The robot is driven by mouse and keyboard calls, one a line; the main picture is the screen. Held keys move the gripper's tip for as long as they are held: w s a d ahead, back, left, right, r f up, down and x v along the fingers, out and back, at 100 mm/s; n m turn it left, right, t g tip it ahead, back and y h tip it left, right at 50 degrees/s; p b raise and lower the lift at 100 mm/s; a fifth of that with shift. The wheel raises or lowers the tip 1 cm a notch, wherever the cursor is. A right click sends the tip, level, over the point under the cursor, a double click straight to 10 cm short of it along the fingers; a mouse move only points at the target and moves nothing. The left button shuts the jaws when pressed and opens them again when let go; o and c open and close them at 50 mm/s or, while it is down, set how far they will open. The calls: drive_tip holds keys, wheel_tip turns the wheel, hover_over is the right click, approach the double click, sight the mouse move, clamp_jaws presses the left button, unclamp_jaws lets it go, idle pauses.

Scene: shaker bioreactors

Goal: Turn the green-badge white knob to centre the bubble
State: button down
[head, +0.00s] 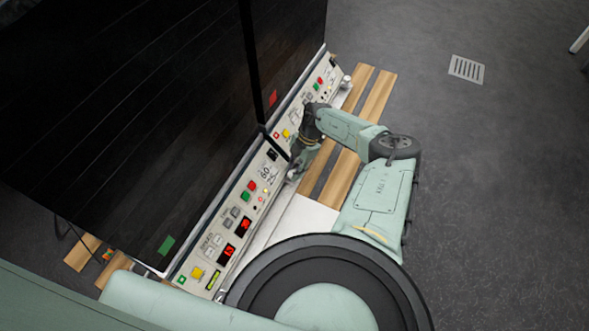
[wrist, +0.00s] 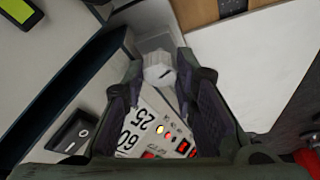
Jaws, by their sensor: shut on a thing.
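A white knob (wrist: 160,74) shows between the two dark fingers of my gripper (wrist: 163,84) in the wrist view. The fingers are closed on it from both sides. A short dark line marks the knob's face. In the head view my gripper (head: 294,174) is low at the right end of the nearer unit's control panel (head: 228,229), and the knob is hidden there. A green badge (head: 166,245) is on that unit's dark front. A yellow-green window (wrist: 20,11) is at the upper left of the wrist view; I cannot make out a bubble in it.
A second unit with a red badge (head: 272,98) stands beyond, with another white knob (head: 346,82) at its far end. Panel buttons and displays lie close to my gripper. Wooden slats (head: 374,97) run under the units. The grey floor (head: 490,180) at right is clear.

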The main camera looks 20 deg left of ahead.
drive_tip(key=shift+n+h, duration=0.3)
drive_tip(key=shift+n, duration=0.6)
drive_tip(key=shift+g, duration=0.3)
drive_tip(key=c, duration=1.6)
unclamp_jaws()
